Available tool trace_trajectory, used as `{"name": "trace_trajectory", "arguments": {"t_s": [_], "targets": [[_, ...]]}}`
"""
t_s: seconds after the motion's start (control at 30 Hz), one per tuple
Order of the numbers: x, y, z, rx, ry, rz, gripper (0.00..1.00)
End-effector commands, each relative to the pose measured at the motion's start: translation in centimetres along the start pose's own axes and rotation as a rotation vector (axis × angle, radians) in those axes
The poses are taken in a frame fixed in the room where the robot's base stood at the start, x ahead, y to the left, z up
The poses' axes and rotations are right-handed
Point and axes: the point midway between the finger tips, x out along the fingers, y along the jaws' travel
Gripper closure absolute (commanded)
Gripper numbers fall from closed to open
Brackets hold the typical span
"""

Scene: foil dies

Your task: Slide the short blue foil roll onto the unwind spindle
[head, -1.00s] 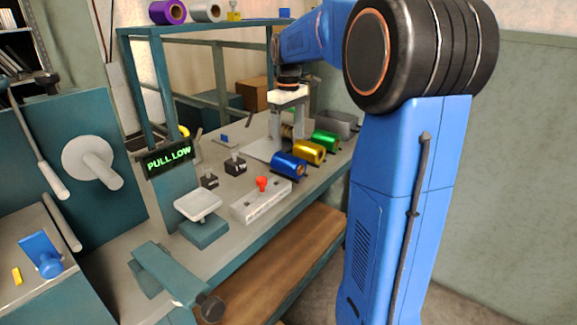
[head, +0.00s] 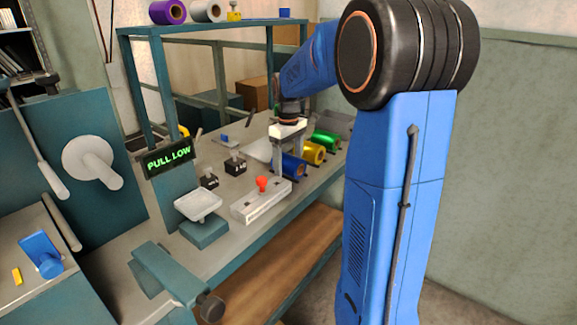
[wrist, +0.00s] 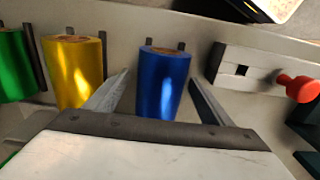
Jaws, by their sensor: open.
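The blue foil roll (head: 293,168) lies on the bench at the near end of a row of rolls. In the wrist view the blue roll (wrist: 163,85) sits between my two fingers, with a gap on each side. My gripper (wrist: 159,79) is open; in the head view my gripper (head: 291,153) is lowered at the blue roll and partly covers it. A white flanged spindle (head: 102,172) sticks out of the teal panel at the left, far from my gripper and bare of any roll.
A yellow roll (head: 314,153) and a green roll (head: 326,140) lie beside the blue one. A pale block with a red knob (head: 262,184) stands close in front. Small dark weights (head: 208,180), a white scale pan (head: 197,206) and the PULL LOW sign (head: 168,155) lie toward the spindle.

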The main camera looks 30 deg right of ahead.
Motion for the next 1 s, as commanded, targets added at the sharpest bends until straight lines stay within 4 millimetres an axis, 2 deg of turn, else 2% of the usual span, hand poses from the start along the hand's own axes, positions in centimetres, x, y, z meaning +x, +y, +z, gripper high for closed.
{"name": "trace_trajectory", "arguments": {"t_s": [0.17,0.4,0.73,0.87,1.0], "targets": [[0.0,0.0,0.0,0.000,0.000,0.000,0.25],[0.0,0.0,0.0,0.000,0.000,0.000,0.79],[-0.7,0.0,0.0,0.000,0.001,0.000,0.79],[-2.5,0.0,0.0,0.000,0.003,0.002,0.79],[-5.1,0.0,0.0,0.000,0.003,0.002,0.79]]}}
